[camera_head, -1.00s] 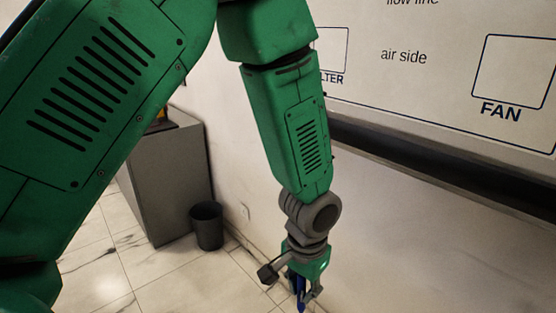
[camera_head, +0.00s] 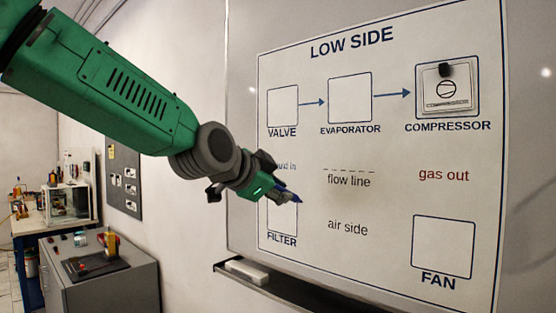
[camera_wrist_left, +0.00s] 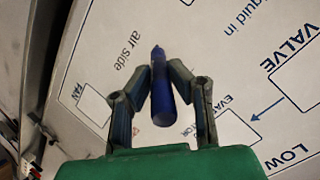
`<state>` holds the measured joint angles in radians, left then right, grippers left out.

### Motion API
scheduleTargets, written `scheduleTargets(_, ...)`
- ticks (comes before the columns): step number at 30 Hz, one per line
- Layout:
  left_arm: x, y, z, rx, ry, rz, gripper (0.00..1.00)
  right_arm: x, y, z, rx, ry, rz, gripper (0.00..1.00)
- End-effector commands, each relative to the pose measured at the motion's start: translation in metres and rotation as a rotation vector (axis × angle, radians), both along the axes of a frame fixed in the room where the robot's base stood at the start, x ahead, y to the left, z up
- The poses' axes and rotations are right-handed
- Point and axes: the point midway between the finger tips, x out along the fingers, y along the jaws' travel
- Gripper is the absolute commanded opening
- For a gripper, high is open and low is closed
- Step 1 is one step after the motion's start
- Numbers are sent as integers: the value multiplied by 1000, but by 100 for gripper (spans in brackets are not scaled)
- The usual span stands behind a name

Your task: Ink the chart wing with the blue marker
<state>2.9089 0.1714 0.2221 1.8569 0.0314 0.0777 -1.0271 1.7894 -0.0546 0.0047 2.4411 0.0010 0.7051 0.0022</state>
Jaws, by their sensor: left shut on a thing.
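My left gripper (camera_head: 284,194) comes in from the left, in front of the whiteboard. It is shut on the blue marker (camera_head: 293,197), whose tip points right in the head view. In the left wrist view the blue marker (camera_wrist_left: 161,90) is held between both fingers, tip toward the board. The chart (camera_head: 384,150) is headed LOW SIDE and has empty boxes marked VALVE, EVAPORATOR, FILTER and FAN. A card with a black knob (camera_head: 446,88) sits in the COMPRESSOR box. A faint dashed line shows above "flow line". The gripper hides part of the "liquid in" label. My right gripper is not in view.
A ledge (camera_head: 300,292) under the board holds a white eraser (camera_head: 246,270). A grey cabinet (camera_head: 110,285) with a dark tray and tools stands lower left. A workbench (camera_head: 40,222) stands behind it. A dark pegboard (camera_head: 124,178) hangs on the wall.

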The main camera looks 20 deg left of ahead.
Motion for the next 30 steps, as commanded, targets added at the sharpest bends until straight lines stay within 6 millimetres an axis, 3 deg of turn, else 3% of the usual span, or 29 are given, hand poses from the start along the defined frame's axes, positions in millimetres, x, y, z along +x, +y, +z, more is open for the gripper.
scheduleTargets(1,1,3,22,-12,-28,-10,0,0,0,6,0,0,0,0)
scheduleTargets(3,1,4,41,-18,-54,-19,0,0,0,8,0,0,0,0)
scheduleTargets(7,2,6,59,-22,-79,-28,0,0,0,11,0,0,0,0)
scheduleTargets(30,56,-13,63,-22,-84,-29,0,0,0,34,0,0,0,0)
